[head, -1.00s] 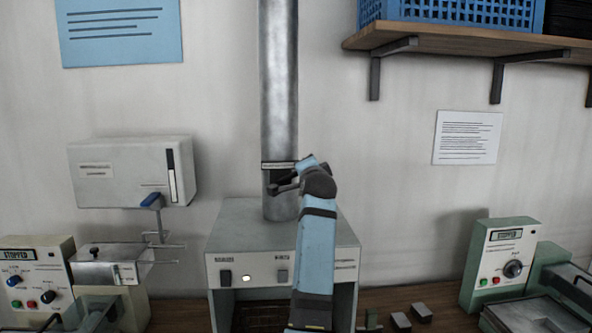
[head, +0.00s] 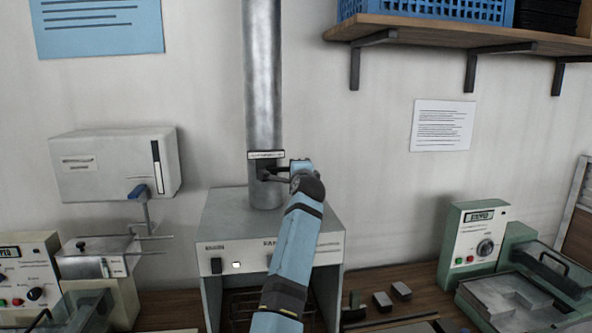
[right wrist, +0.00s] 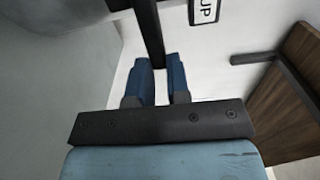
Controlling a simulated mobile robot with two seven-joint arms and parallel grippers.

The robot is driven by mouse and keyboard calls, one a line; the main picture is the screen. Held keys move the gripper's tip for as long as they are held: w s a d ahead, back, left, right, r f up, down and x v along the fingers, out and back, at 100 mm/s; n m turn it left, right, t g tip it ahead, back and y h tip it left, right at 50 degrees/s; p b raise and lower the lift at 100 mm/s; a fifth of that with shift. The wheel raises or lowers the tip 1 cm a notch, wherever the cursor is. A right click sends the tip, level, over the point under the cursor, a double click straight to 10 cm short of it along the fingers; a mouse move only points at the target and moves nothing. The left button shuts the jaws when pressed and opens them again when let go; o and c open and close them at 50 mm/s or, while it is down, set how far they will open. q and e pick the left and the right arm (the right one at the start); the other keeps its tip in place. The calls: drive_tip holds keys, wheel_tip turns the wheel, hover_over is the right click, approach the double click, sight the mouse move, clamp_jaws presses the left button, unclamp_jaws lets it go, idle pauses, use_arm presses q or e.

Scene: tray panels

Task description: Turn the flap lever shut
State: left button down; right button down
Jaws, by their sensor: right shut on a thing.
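The flap lever (right wrist: 148,32) is a dark bar in the right wrist view, and its end lies between my blue fingertips. My right gripper (right wrist: 160,75) is shut on it. In the head view my right gripper (head: 276,177) is at the lower part of the grey metal duct pipe (head: 264,95), just below a small label band. The lever is too small and too covered by the gripper there to read its angle. A label reading UP (right wrist: 205,10) shows beside the lever in the right wrist view. My left gripper is in neither view.
The pipe rises from a grey hooded cabinet (head: 225,222). A green stopper unit (head: 470,245) and small grey blocks (head: 382,301) are at right. A wooden shelf (head: 450,37) hangs above right.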

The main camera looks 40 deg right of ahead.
idle(0.3)
drive_tip(key=c, duration=1.1)
unclamp_jaws()
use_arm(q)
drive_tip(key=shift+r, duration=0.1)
